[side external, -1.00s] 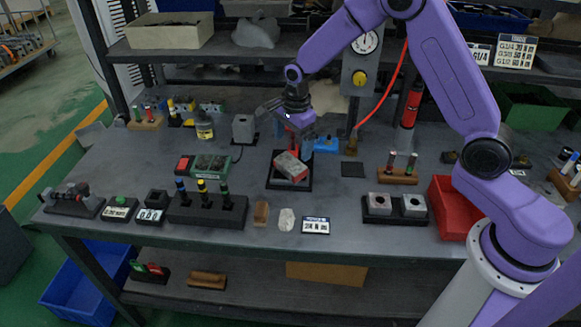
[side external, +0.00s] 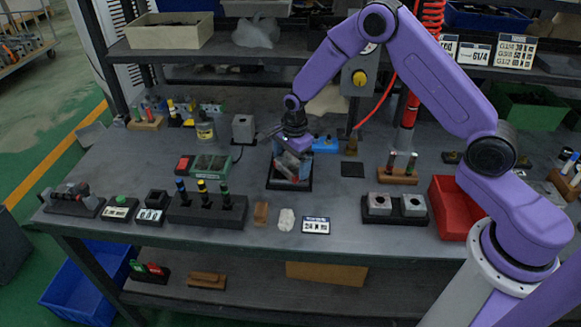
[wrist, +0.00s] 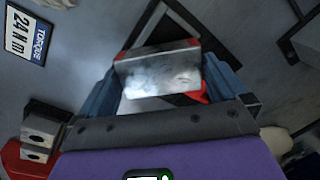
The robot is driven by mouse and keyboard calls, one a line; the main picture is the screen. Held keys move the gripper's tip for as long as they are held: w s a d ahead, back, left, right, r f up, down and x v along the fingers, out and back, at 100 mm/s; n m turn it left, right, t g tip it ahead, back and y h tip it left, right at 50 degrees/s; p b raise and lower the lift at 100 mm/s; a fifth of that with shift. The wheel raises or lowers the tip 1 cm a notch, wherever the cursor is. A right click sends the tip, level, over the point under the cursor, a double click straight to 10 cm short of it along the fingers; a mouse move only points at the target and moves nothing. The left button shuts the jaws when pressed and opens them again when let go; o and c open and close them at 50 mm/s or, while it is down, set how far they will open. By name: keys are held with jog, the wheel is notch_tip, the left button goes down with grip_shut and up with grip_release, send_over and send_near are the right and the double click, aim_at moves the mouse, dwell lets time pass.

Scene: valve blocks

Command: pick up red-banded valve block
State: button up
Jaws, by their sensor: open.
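The red-banded valve block (wrist: 160,68) is a grey metal block with red showing at its edges. In the side view it (side external: 290,163) sits tilted in the square black tray (side external: 288,186) at mid-bench and is partly hidden by my gripper. My gripper (side external: 291,168) is low over the block, pointing down. In the wrist view my gripper's (wrist: 160,78) two blue-grey fingers are spread, one on each side of the block. Whether either finger touches it I cannot tell.
Two metal blocks in a black holder (side external: 396,218) and a red bin (side external: 447,207) stand to the right. A black rack with several capped pegs (side external: 205,211) is to the left. A label card (side external: 316,226) lies in front. A blue item (side external: 326,144) stands close behind.

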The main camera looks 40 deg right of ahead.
jog(key=c, duration=1.1)
jog(key=shift+r, duration=0.1)
